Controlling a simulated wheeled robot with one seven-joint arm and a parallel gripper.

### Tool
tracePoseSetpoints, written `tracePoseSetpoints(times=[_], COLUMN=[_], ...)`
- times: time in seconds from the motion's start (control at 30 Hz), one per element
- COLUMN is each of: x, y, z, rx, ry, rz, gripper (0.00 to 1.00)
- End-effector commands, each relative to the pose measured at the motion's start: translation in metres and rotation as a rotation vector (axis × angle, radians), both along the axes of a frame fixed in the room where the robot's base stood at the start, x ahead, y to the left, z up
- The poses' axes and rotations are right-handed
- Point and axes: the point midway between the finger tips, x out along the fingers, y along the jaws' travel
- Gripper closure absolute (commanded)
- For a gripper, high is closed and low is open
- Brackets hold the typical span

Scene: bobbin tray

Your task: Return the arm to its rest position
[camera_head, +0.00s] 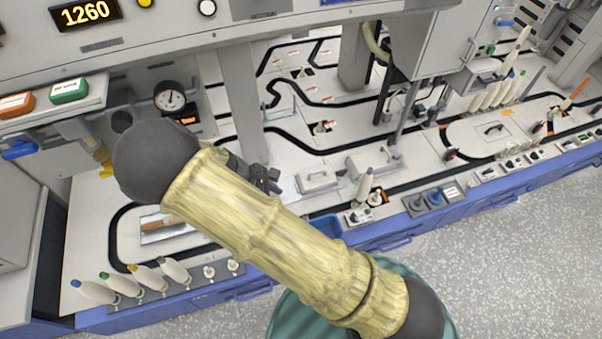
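My arm, in a pale yellow sleeve with dark joints, crosses the middle of the head view from lower right to upper left. It is bent at the dark joint at upper left. My gripper (264,181) shows only in part, as a small dark shape behind the sleeve, over the grey worktop (225,262). Its fingers are too small and too hidden to tell whether they are open or shut. I see nothing clearly held in it.
A single bobbin (364,186) stands right of my arm, near a blue tray (327,225). More bobbins (493,93) stand at right. A gauge (170,97) and grey posts rise behind. The speckled floor (520,270) is clear.

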Motion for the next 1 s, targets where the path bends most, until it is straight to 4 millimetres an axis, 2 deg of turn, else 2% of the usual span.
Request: tracePoseSetpoints(times=[0.23,0.37,0.7,1.0], x=[0.000,0.002,0.002,-0.011], y=[-0.002,-0.012,-0.074,-0.130], z=[0.001,0.010,0.064,0.122], rx=[0.006,0.049,0.287,0.472], ry=[-0.002,-0.015,-0.134,-0.297], rz=[-0.011,-0.092,-0.585,-1.021], gripper=[0.57,0.57,0.57,0.57])
